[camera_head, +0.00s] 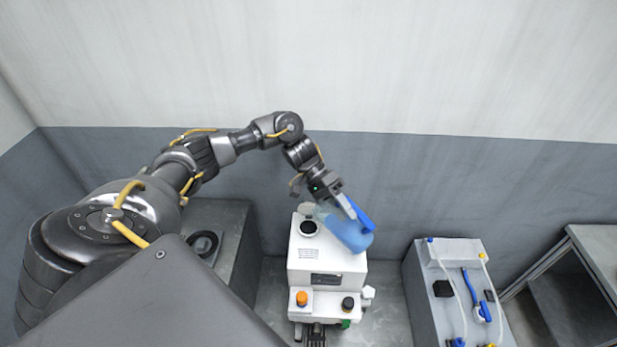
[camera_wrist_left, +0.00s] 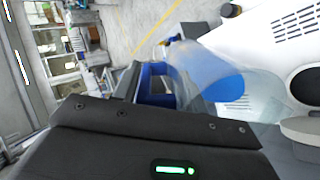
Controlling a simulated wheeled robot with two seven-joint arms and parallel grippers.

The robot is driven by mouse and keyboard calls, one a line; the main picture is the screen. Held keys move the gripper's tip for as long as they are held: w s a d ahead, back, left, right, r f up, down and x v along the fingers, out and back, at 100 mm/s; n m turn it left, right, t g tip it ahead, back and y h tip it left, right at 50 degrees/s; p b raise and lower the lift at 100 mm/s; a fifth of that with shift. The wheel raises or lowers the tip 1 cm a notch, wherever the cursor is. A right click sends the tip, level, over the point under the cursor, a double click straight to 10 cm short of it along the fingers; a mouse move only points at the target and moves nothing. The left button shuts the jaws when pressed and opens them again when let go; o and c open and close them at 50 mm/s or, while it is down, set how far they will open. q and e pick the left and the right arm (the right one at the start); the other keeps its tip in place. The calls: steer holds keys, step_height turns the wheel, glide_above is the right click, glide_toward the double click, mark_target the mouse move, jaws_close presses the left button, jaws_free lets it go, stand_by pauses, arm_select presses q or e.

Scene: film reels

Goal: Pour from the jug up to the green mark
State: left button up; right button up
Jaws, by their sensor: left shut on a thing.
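A clear jug with blue liquid (camera_head: 350,236) and a blue handle is over the right side of a white machine (camera_head: 322,272). My left gripper (camera_head: 346,206) is shut on the jug's handle. The jug looks tilted, with its clear end toward the machine's dark round opening (camera_head: 310,229). I cannot see any liquid running out. In the left wrist view the jug (camera_wrist_left: 205,75) is beside the white machine, and the dark opening (camera_wrist_left: 308,86) is at the right edge. The green mark cannot be made out.
The machine's front has an orange knob (camera_head: 302,298) and a black knob (camera_head: 348,304). A grey unit with tubes and a blue-handled part (camera_head: 440,285) stands at right. A metal table (camera_head: 595,250) is at far right. The wall is close behind.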

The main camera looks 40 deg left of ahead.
arm_select(q)
steer(key=shift+r, duration=1.1)
